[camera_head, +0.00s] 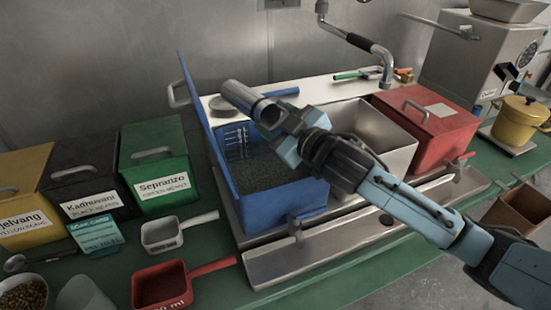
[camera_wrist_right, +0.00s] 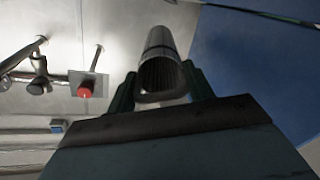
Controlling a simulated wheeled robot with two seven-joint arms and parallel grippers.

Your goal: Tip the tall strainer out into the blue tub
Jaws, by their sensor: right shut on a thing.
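The tall strainer is a metal cylinder (camera_head: 244,98) in the head view, held tilted above the blue tub, its open end towards the lower right. My right gripper (camera_head: 284,140) is shut on it near that open end. In the right wrist view the strainer (camera_wrist_right: 160,60) sits between the fingers of my right gripper (camera_wrist_right: 160,92), with its opening facing the camera. The blue tub (camera_head: 272,205) has its lid raised at the left and holds dark granular contents. Whether anything is inside the strainer is unclear. My left gripper is out of view.
An open metal bin (camera_head: 385,135) stands right of the tub, then a red lidded box (camera_head: 440,135). Green (camera_head: 155,165), black (camera_head: 85,180) and yellow (camera_head: 25,195) boxes stand left. A white scoop (camera_head: 163,233) and red scoop (camera_head: 163,285) lie in front. A faucet (camera_head: 365,45) is behind.

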